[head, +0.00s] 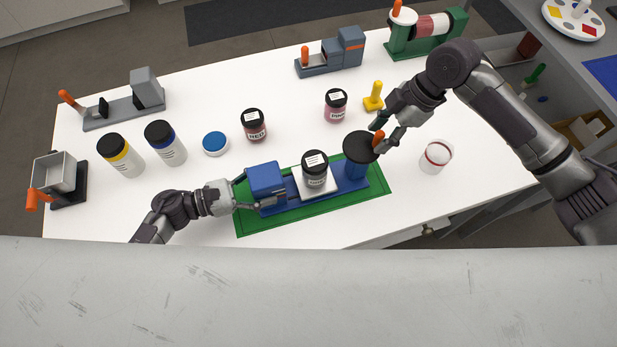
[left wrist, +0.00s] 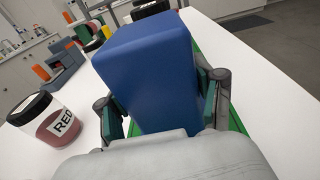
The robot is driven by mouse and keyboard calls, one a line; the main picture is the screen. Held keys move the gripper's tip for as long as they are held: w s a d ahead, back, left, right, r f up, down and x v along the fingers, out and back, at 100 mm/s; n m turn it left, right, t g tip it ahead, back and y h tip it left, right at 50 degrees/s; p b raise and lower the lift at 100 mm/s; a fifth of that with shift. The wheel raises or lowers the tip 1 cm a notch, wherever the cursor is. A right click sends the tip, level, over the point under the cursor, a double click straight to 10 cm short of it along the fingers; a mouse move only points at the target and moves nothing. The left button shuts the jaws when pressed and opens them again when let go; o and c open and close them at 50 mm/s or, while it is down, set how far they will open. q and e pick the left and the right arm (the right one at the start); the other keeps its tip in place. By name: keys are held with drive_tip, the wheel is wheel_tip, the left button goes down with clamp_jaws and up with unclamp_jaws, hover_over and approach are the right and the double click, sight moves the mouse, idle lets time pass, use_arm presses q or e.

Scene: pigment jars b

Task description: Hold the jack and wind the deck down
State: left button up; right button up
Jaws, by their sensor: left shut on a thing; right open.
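The blue jack (head: 346,190) lies on a green mat (head: 245,226). Its blue end block (head: 266,180) is at the left, its white deck (head: 332,187) in the middle. A black-lidded jar (head: 315,172) stands upright on the deck. At the right end is a black crank disc (head: 358,147) with an orange handle (head: 378,137). My left gripper (head: 258,200) is shut on the end block; the left wrist view shows its fingers on both sides of the block (left wrist: 150,70). My right gripper (head: 382,138) is open, its fingers around or beside the orange handle; contact is unclear.
Behind stand a red jar (head: 254,125), a pink jar (head: 336,105), a yellow piece (head: 374,97) and a blue lid (head: 215,144). Yellow and blue jars (head: 120,155) (head: 165,142) stand left. A white cup (head: 435,157) is right of my right gripper. Grey and green devices line the far edge.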

use_arm(q)
drive_tip(key=shift+a+f, duration=0.1)
drive_tip(key=shift+f, duration=0.2)
use_arm(e)
drive_tip(key=v, duration=1.2)
drive_tip(key=shift+d, duration=0.1)
use_arm(q)
drive_tip(key=o, duration=1.1)
drive_tip(key=shift+s, duration=0.1)
drive_tip(key=o, duration=0.5)
drive_tip(key=shift+r, duration=0.15)
drive_tip(key=v, duration=1.2)
